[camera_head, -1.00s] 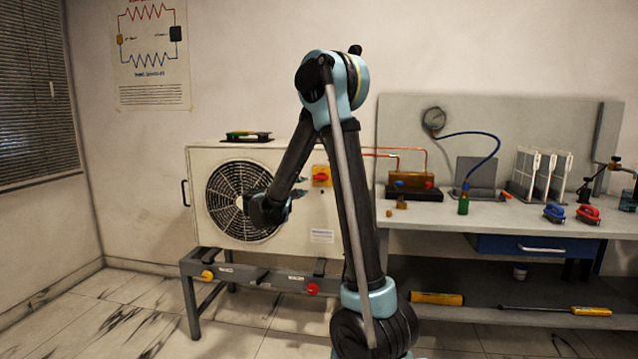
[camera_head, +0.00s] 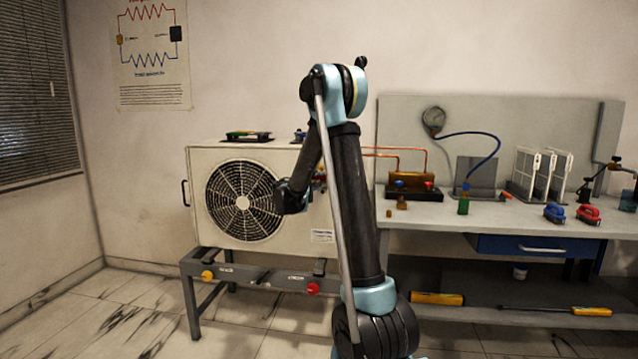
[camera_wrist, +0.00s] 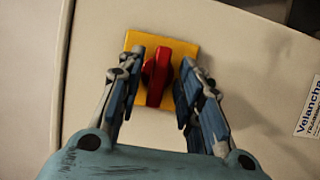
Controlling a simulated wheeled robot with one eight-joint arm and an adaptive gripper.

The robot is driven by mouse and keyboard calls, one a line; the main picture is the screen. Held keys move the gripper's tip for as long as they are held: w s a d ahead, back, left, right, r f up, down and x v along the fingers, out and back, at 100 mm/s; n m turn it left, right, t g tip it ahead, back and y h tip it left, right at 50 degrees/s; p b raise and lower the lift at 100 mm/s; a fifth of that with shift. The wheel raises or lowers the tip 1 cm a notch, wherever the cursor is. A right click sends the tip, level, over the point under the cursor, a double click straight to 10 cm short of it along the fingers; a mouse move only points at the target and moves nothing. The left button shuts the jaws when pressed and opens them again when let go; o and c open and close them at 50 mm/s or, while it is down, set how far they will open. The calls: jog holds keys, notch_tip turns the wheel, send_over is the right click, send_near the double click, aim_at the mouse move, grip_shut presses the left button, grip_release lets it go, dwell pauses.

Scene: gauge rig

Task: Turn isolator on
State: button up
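The isolator is a red rotary handle (camera_wrist: 157,77) on a yellow square plate (camera_wrist: 182,48), fixed to the cream casing of the outdoor unit (camera_head: 222,155). In the wrist view the handle stands roughly upright in the picture. My gripper (camera_wrist: 158,82) is open, with one blue-padded finger on each side of the handle and small gaps visible between. Contact with the plate cannot be told. In the head view my arm hides most of the isolator, and my gripper's fingertips are hidden behind the arm.
The unit with its fan grille (camera_head: 243,200) stands on a grey frame (camera_head: 240,273) with yellow and red knobs. To the right is a workbench (camera_head: 420,222) with a gauge, copper pipes and manifold blocks. A label (camera_wrist: 309,107) is on the casing. Floor at left is clear.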

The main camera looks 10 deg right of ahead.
jog(key=c, duration=0.7)
jog(key=shift+s, duration=0.1)
grip_shut()
jog(key=shift+r+m+y, duration=0.15)
jog(key=shift+m+y, duration=0.15)
jog(key=shift+m, duration=0.4)
jog(key=m, duration=0.1)
jog(key=m+g+y, duration=0.1)
jog(key=m, duration=0.1)
jog(key=shift+d+r, duration=0.15)
jog(key=shift+d, duration=0.05)
jog(key=m+y, duration=0.1)
jog(key=m, duration=0.1)
jog(key=m+y, duration=0.1)
jog(key=m, duration=0.1)
jog(key=shift+d+r+m+y, duration=0.15)
jog(key=shift+r+m+y, duration=0.05)
jog(key=shift+m+y, duration=0.2)
jog(key=m+y, duration=0.3)
jog(key=m, duration=0.1)
jog(key=shift+d, duration=0.15)
jog(key=shift+r, duration=0.1)
